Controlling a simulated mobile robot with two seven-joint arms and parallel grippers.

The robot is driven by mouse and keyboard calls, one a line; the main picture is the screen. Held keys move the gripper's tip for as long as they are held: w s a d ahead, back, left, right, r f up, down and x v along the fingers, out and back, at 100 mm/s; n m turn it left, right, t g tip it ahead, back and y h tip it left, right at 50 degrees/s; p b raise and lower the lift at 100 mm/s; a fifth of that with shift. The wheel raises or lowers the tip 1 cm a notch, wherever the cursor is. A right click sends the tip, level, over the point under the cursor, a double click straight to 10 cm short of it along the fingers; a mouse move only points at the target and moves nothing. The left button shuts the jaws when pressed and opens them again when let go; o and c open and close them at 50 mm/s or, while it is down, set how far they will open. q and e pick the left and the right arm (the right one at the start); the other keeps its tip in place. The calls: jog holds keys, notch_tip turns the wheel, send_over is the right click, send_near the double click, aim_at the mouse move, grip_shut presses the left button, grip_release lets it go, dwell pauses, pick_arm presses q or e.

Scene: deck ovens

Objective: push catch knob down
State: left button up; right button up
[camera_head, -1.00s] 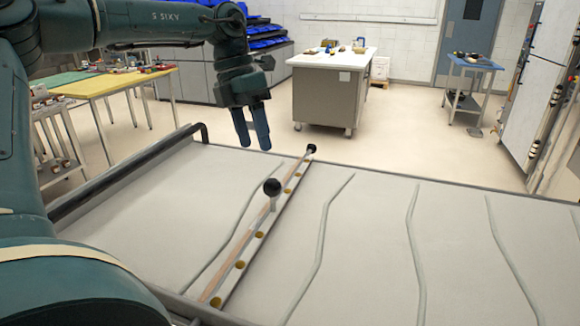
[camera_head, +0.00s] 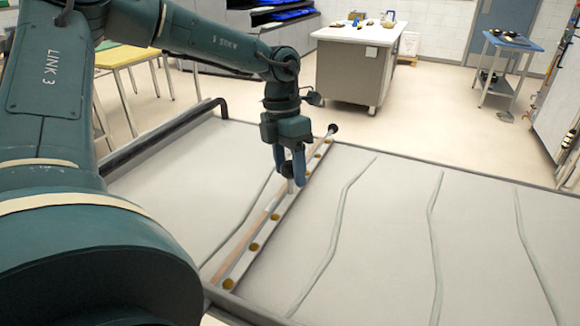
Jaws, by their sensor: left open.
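My left gripper (camera_head: 290,172) is open and points down over the long slotted rail (camera_head: 240,262) on the pale panel. Its blue fingers are at a dark ball knob (camera_head: 288,169) on a short light stem, appearing to straddle it. The gripper hides most of this knob, and I cannot tell whether the fingers touch it. A second black ball knob (camera_head: 333,129) shows at the far end of the rail, clear of the gripper. My right gripper is not in view.
The pale panel (camera_head: 390,240) has several raised wavy strips and lies clear to the right. A dark tubular handle (camera_head: 160,140) runs along its left edge. A grey work table (camera_head: 350,75) and a blue trolley (camera_head: 500,45) stand beyond.

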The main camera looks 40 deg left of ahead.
pick_arm(q)
jog(key=shift+d+f, duration=0.1)
jog(key=shift+f, duration=0.35)
jog(key=shift+c, duration=0.2)
grip_shut()
